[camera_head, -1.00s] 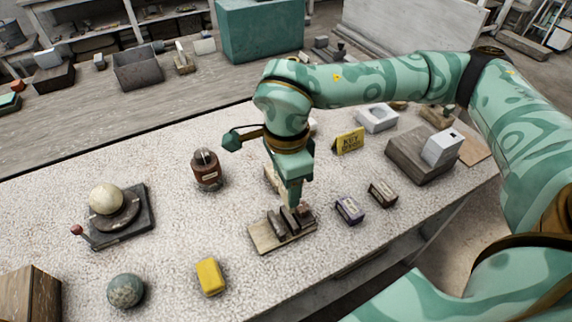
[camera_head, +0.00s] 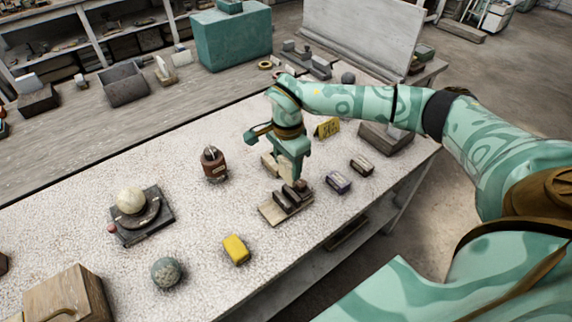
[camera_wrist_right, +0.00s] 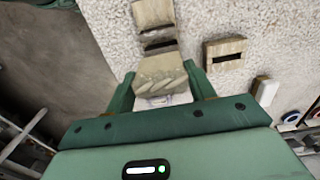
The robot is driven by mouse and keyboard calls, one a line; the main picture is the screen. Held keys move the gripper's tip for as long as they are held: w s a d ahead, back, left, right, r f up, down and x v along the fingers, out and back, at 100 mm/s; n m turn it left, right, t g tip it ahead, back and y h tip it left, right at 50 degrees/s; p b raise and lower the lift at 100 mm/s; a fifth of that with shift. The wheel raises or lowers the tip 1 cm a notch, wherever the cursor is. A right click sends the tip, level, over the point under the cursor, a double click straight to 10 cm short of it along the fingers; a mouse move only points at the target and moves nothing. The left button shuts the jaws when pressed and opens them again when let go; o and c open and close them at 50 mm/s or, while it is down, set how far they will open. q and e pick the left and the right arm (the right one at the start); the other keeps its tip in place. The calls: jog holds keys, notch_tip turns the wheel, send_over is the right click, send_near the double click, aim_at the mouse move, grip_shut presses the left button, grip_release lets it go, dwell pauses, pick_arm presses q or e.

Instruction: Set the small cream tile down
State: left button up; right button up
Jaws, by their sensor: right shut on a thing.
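My right gripper (camera_head: 296,180) points down at the back end of a small wooden rack (camera_head: 271,214) with dark upright bars, on the speckled worktop. In the right wrist view, the gripper (camera_wrist_right: 161,88) is shut on a pale cream piece, the small cream tile (camera_wrist_right: 160,72), between its two green fingers. The rack and its dark bars lie just beyond the tile in that view. In the head view the tile is mostly hidden by the gripper; I cannot tell whether it touches the rack. My left gripper is not in view.
A yellow block (camera_head: 236,249) lies nearer, a brown jar (camera_head: 214,164) to the left. A cream sphere (camera_head: 131,200) sits on a dark stand. Speckled worktop is clear between jar and yellow block.

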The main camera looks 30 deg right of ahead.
aim_at(287, 180)
jog(key=shift+a+r, duration=0.1)
jog(key=shift+a, duration=0.05)
jog(key=shift+p, duration=0.3)
notch_tip(287, 180, down, 6)
jog(key=b, duration=0.3)
jog(key=shift+r, duration=0.25)
jog(key=shift+f, duration=0.1)
jog(key=shift+p, duration=0.5)
dwell(0.5)
jog(key=shift+f+b, duration=1.25)
jog(key=shift+f, duration=1.1)
dwell(0.6)
jog(key=o, duration=1.1)
jog(key=shift+r, duration=0.1)
